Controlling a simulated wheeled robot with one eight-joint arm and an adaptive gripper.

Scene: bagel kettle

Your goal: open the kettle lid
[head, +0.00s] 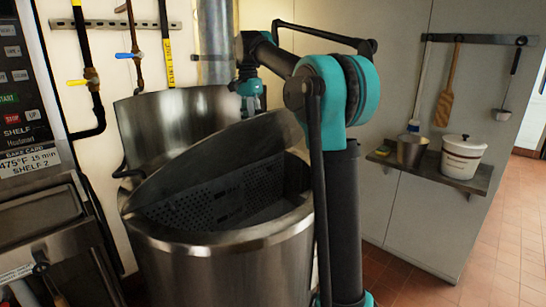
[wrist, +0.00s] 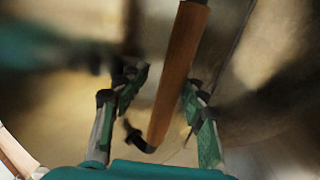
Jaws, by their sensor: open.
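The steel kettle (head: 225,255) stands at the centre left of the head view. Its round lid (head: 215,160) is tilted up, leaving a gap at the front. A dark perforated surface (head: 225,200) shows inside. My arm reaches over the kettle's right side, with its teal wrist (head: 250,88) behind the lid's upper edge; the fingers are hidden there. In the wrist view my gripper (wrist: 158,90) is open. A brown bar-like handle (wrist: 178,75) with a dark hooked end passes between the fingers, apparently not clamped. I cannot tell whether they touch it.
A curved steel sheet (head: 165,125) stands upright behind the lid. Pipes with yellow and blue valves (head: 85,78) line the wall. An oven (head: 40,180) is at the left. A shelf (head: 430,170) with a white bucket (head: 462,157) is at the right; tiled floor lies clear there.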

